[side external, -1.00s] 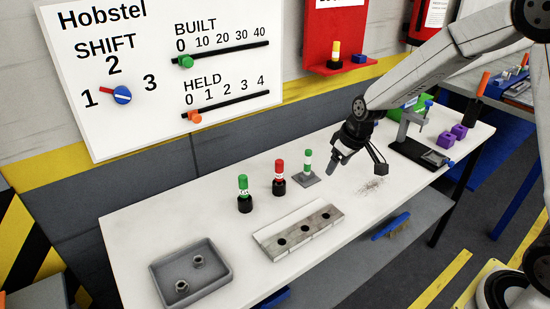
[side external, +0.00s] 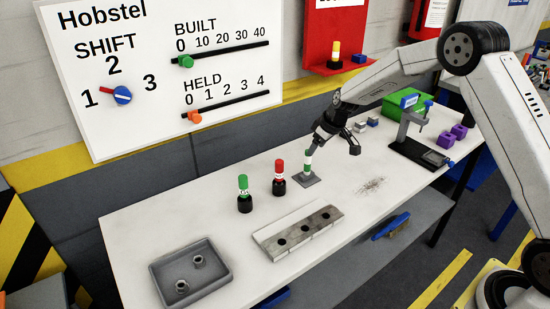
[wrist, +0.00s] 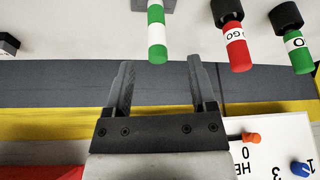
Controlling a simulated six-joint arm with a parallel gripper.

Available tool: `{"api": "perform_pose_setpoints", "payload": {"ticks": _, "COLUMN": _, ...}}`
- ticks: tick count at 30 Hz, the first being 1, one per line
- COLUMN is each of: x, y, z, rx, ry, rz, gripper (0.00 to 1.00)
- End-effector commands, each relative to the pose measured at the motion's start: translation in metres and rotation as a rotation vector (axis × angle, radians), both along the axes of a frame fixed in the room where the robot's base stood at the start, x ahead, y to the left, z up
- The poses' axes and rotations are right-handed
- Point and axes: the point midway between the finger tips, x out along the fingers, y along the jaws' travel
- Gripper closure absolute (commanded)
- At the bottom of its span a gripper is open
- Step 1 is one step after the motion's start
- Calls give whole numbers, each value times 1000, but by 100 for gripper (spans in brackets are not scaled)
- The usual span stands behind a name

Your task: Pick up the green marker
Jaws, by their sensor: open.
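A green-and-white banded post (side external: 308,166) stands on a small grey plate; in the wrist view the post (wrist: 156,32) points in between my finger lines. My gripper (side external: 336,146) is open and empty, by the top of the banded post. In the wrist view my gripper (wrist: 162,85) has both fingers apart, with the post's end just beyond their tips.
The red marker (side external: 279,175) stands in a black holder between the two green things. A block with several holes (side external: 264,246) and a grey tray (side external: 158,270) lie nearer the front. A small stand (side external: 407,132) and purple blocks (side external: 459,130) are at the right.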

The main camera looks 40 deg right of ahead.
Motion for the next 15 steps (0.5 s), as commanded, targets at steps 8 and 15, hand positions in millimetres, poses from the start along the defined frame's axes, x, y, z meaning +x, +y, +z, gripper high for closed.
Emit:
{"api": "perform_pose_setpoints", "payload": {"ticks": 8, "x": 7, "y": 2, "z": -18, "rx": 1, "ry": 0, "rz": 0, "gripper": 28}}
{"api": "perform_pose_setpoints", "payload": {"ticks": 15, "x": 8, "y": 2, "z": -20, "rx": 0, "ry": 0, "rz": 0, "gripper": 28}}
